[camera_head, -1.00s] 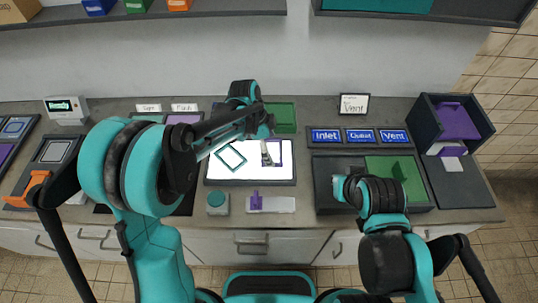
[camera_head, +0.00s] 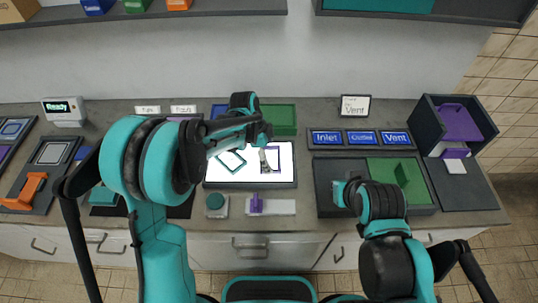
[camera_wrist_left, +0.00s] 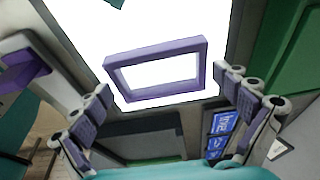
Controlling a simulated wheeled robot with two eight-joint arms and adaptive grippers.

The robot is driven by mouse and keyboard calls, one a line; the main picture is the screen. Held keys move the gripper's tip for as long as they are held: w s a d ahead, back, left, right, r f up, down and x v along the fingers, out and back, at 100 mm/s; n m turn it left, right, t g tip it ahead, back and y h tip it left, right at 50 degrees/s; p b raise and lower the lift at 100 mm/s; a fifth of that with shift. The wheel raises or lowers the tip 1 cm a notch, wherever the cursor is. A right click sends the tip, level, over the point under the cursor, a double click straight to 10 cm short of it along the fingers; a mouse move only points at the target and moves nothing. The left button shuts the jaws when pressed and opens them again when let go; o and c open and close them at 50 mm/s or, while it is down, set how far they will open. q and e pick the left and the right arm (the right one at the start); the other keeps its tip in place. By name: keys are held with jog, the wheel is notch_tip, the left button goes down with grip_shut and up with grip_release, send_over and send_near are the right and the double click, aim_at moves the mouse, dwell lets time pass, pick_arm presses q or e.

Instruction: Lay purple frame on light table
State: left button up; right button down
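The purple frame (camera_head: 281,160) lies flat on the right part of the lit white light table (camera_head: 222,186). In the left wrist view the purple frame (camera_wrist_left: 199,67) shows whole, with white light through its middle. My left gripper (camera_head: 268,161) is over the light table at the frame. In the left wrist view its fingers (camera_wrist_left: 167,98) are spread wide on both sides of the frame, with gaps to it. A teal frame (camera_head: 229,159) lies tilted on the table's left part. My right gripper (camera_head: 343,190) is by the dark tray at right; its fingers are not clear.
A green tray (camera_head: 281,119) stands behind the light table. Blue signs (camera_head: 361,137) and a dark bin (camera_head: 428,121) are at right. An orange tool (camera_head: 28,191) is at far left.

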pick_arm(q)
jog(key=shift+r, duration=0.1)
jog(key=shift+r, duration=0.2)
jog(key=s+a+r+n+t+p, duration=0.1)
jog(key=s+a+r+n+p, duration=0.2)
jog(key=r, duration=0.5)
jog(key=s+a+r+n+t, duration=0.1)
jog(key=s+a+r+n, duration=0.1)
jog(key=a+r, duration=0.45)
jog(key=s+a+r+n+t+y, duration=0.2)
jog(key=s+a+n+t, duration=0.3)
jog(key=s+n, duration=0.8)
jog(key=s+a+y, duration=0.1)
jog(key=a, duration=0.2)
jog(key=shift+a, duration=0.15)
